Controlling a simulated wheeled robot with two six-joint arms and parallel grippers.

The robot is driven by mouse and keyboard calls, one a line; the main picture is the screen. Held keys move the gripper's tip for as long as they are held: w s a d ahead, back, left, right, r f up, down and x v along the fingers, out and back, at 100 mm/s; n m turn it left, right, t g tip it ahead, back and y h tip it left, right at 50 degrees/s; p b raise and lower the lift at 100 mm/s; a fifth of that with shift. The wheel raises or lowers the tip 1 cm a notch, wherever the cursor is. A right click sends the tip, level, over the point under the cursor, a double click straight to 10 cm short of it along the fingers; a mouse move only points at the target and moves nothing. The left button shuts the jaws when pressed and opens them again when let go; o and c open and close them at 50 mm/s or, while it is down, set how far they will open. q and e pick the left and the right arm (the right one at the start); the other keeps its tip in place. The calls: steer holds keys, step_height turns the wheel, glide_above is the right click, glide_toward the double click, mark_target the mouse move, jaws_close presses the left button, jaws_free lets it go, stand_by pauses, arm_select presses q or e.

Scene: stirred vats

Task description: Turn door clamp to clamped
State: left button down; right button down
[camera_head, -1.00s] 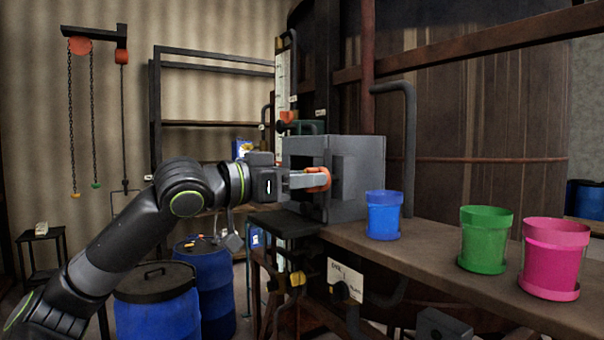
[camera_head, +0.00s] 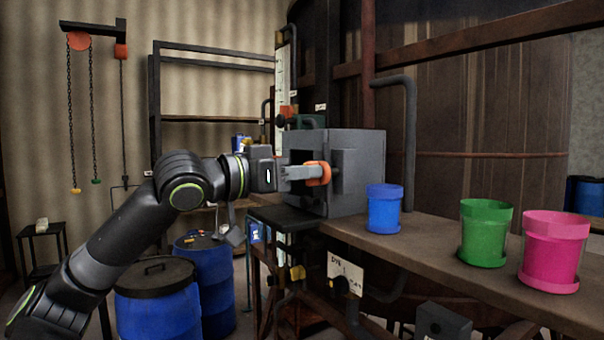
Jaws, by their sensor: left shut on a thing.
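A grey metal box (camera_head: 357,165) stands at the back end of the brown bench, with a dark opening on its near left face. An orange clamp handle (camera_head: 318,174) sits in front of that face. My left gripper (camera_head: 312,173) reaches in from the left, level, and is shut on the orange handle. Its fingers hide part of the handle and of the box's front. Whether the clamp is clamped cannot be told. My right gripper is not in view.
Blue (camera_head: 384,210), green (camera_head: 485,233) and pink (camera_head: 553,252) pots stand on the bench (camera_head: 430,243) to the right. Blue drums (camera_head: 157,312) stand on the floor below my left arm. A dark pipe (camera_head: 410,140) rises behind the box.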

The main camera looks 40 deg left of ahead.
arm_select(q)
steer(key=shift+w+a+f+n+b, duration=0.1)
steer(key=shift+n+b, duration=0.85)
steer(key=shift+n, duration=3.2)
steer(key=shift+a+f+n+b, duration=0.1)
steer(key=shift+n+b, duration=0.85)
steer(key=shift+n, duration=3.5)
steer(key=c, duration=1.4)
jaws_free()
steer(key=shift+c, duration=0.2)
